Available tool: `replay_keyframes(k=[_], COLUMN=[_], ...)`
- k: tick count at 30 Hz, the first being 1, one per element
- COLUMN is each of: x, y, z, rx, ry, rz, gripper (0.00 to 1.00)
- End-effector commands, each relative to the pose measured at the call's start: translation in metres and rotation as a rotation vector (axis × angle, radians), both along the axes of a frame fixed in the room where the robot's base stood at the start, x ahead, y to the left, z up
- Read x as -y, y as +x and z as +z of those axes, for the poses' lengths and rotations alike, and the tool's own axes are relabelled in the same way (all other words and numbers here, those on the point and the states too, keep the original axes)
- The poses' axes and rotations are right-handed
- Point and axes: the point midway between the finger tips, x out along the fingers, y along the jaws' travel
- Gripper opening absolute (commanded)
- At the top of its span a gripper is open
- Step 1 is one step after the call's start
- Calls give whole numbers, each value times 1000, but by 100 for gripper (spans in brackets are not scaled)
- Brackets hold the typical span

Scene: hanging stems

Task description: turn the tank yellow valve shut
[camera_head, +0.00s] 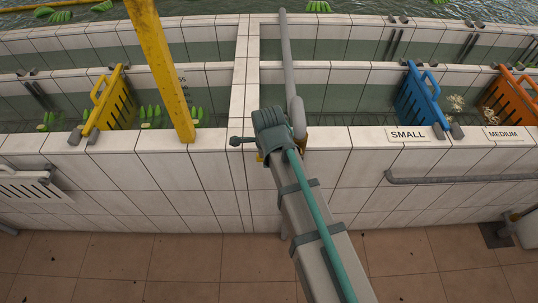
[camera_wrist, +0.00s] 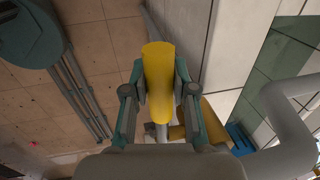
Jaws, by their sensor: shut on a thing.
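The yellow valve handle (camera_wrist: 158,68) is in the middle of the wrist view, a thick rounded bar seen nearly end to end. My gripper (camera_wrist: 160,84) is shut on it, with one finger against each side. A darker yellow piece (camera_wrist: 208,122) shows just behind and to the right of the fingers, beside a grey pipe (camera_wrist: 290,125). In the head view my arm reaches to the tank wall, and its wrist hides the handle and most of my gripper. Only a small bit of yellow shows beside the wrist there.
The white-tiled tank wall (camera_head: 190,180) runs across the head view. A grey pipe (camera_head: 287,55) crosses the tanks to my wrist. A yellow post (camera_head: 162,70) stands left. The tiled floor (camera_head: 120,265) is clear.

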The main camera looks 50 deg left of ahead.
Motion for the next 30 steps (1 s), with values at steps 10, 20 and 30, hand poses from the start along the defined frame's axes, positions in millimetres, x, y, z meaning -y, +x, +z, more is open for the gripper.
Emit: replay_keyframes(k=[10, 20, 30], x=[-1, 0, -1], y=[-2, -2, -2], z=[-4, -4, -3], rx=[23, 22, 22], ry=[-19, -21, -17], rz=[3, 3, 4], gripper=[0, 46, 52])
